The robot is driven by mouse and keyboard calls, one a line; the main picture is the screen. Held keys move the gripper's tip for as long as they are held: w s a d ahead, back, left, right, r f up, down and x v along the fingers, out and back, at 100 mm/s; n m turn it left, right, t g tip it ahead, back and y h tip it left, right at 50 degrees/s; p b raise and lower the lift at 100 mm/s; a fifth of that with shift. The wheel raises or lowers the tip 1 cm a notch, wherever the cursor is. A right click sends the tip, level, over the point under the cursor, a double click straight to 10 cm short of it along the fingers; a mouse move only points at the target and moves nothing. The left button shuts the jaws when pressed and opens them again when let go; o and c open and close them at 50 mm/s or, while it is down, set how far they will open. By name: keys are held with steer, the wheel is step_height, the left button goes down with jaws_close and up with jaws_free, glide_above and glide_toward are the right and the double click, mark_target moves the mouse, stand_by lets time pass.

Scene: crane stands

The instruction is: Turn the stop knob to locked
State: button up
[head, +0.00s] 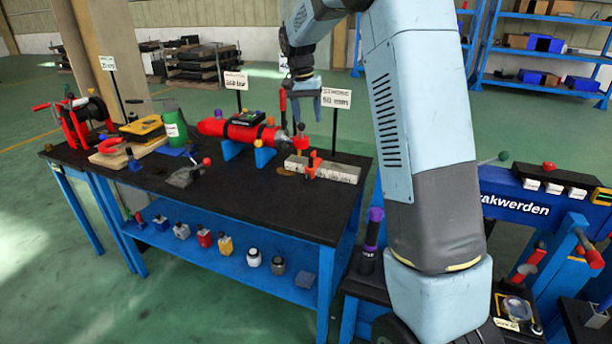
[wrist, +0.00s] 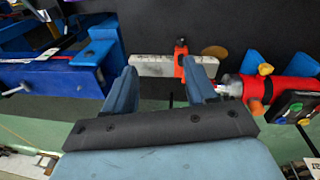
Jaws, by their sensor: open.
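A grey rail (head: 334,170) lies on the black table's right part, with a red-orange stop block (head: 312,164) on it. In the wrist view the stop block (wrist: 181,62) has a small dark-topped knob (wrist: 181,43), which I take to be the stop knob; its setting is too small to read. My gripper (head: 306,110) hangs above that end of the table, open and empty. In the wrist view its fingers (wrist: 163,80) are spread, with the rail (wrist: 152,66) beyond them and the stop block near the right finger. I see no contact with the knob.
A red cylinder (head: 240,130) on blue supports lies left of the rail. Upright signs (head: 335,98) stand behind. A hand winch (head: 85,115), a green bottle (head: 174,125) and a grey lever device (head: 186,175) occupy the left. A blue stand (head: 515,205) is at the right.

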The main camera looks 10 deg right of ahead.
steer(key=m+g, duration=0.2)
glide_toward(306, 175)
steer(key=shift+h, duration=0.4)
steer(key=x, duration=0.6)
steer(key=a+x, duration=0.1)
steer(key=x, duration=0.2)
steer(key=shift+d+f, duration=0.1)
steer(key=shift+f, duration=0.3)
steer(key=c, duration=1)
steer(key=shift+s+d, duration=0.1)
steer(key=shift+d, duration=0.1)
jaws_close()
steer(key=shift+a, duration=0.15)
